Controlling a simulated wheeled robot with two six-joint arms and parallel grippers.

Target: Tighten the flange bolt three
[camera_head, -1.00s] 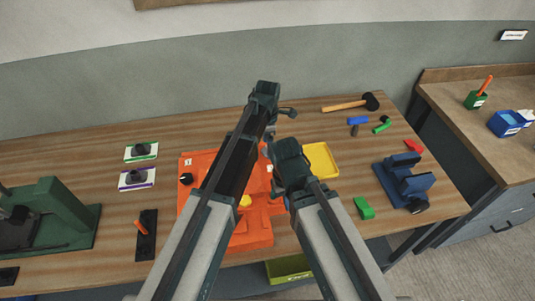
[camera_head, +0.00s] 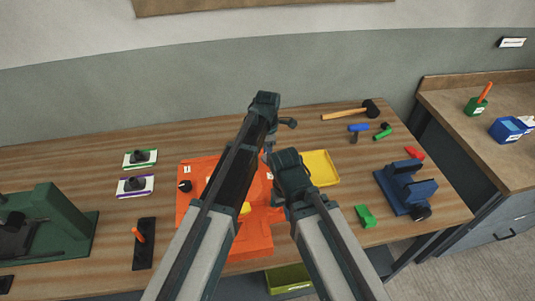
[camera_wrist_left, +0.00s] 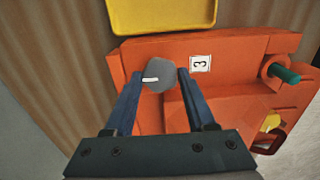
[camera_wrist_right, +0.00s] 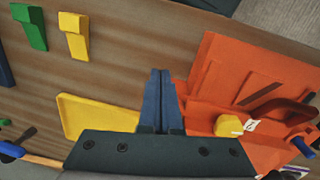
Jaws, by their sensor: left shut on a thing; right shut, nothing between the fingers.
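The orange flange mould (camera_head: 195,210) lies on the wooden bench and also shows in the left wrist view (camera_wrist_left: 235,44). A grey bolt head with a white mark (camera_wrist_left: 158,67) sits beside a label reading 3 (camera_wrist_left: 200,63). My left gripper (camera_wrist_left: 160,77) is shut on this bolt head, a finger on each side. In the head view, my arms hide the bolt and part of the mould. My right gripper (camera_wrist_right: 162,76) is shut and empty, in front of the mould and yellow tray in its wrist view.
A blue vise (camera_head: 405,190), a green piece (camera_head: 366,215) and a hammer (camera_head: 345,114) are to the right. A dark plate with an orange peg (camera_head: 144,245) lies left. A yellow knob (camera_wrist_right: 228,126) is on the mould.

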